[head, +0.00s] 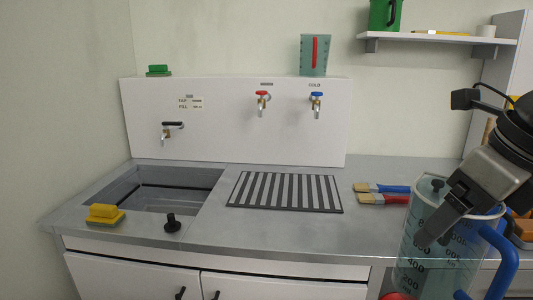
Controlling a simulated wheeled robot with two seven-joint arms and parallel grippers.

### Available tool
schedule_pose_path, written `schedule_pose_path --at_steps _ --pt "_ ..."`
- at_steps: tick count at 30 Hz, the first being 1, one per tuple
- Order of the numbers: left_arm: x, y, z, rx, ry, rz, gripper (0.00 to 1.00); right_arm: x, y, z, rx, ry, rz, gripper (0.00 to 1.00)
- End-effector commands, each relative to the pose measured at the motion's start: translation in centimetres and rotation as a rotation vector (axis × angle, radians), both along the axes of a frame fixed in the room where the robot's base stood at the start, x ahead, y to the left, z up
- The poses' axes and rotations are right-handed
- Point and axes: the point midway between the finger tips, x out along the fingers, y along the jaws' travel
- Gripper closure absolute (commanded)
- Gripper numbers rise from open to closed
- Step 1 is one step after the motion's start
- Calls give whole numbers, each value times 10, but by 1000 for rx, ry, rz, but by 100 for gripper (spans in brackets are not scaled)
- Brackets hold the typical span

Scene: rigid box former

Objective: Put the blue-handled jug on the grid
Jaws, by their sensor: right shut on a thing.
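The blue-handled jug (412,262) is clear and tinted, with dark measure marks, at the lower right. Its blue handle (501,262) points right. My right gripper (440,222) is shut on the jug near its rim, coming down from the upper right; the exact contact is hard to make out. The jug is in front of the counter's right part, its bottom cut off by the picture edge. The grid (285,191), dark and light striped, lies bare on the counter, left of the jug. My left gripper is not in view.
A sink (165,187) is left of the grid, with a yellow sponge (103,214) and black plug (172,222) at its front edge. Two brushes (380,193) lie right of the grid. A red-handled jug (307,58) stands on the ledge above the taps (316,105).

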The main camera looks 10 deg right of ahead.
Motion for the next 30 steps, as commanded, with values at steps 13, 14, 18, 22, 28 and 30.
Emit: schedule_pose_path --at_steps 13,14,18,22,28,30 --pt "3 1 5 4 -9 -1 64 21 28 -40 10 4 660 55" --pt "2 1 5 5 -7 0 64 23 31 -45 12 4 734 55" --pt "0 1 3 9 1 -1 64 30 45 -68 14 4 1088 55" --pt "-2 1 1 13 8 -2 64 35 58 -91 14 3 1427 55" --pt "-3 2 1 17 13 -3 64 38 74 -132 14 6 1965 55" --pt "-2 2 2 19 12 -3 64 38 78 -146 14 6 2146 55"
